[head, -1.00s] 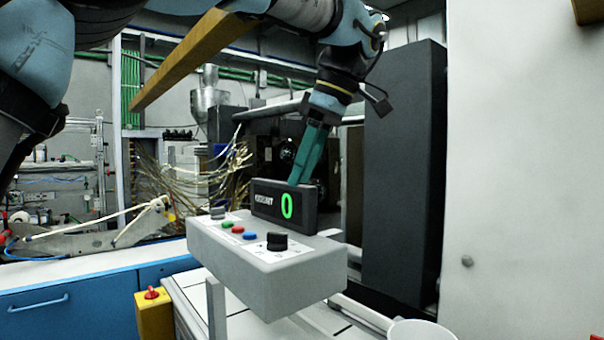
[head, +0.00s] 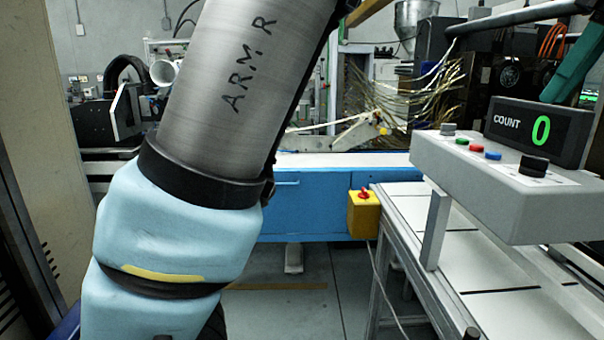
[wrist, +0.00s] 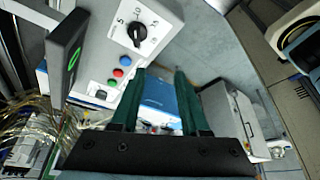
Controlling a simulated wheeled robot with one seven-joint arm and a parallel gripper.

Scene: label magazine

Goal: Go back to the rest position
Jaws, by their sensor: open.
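My gripper (wrist: 160,105) shows in the wrist view as two green fingers standing apart with nothing held between them. In the head view only part of a green finger (head: 575,62) shows at the upper right edge, close to the count display (head: 540,130), which reads 0. The grey control box (head: 480,185) stands under the display, with red, green and blue buttons and a black knob (head: 533,165). In the wrist view the knob (wrist: 136,33) and the display's edge (wrist: 68,58) lie to the upper left of the fingers.
A white-topped table (head: 490,255) stands below the control box. A yellow box with a red knob (head: 364,215) is beside it. Blue cabinets (head: 310,205) run behind. Bare floor (head: 285,305) lies between my arm and the table. Loose golden strands (head: 440,95) hang at the back.

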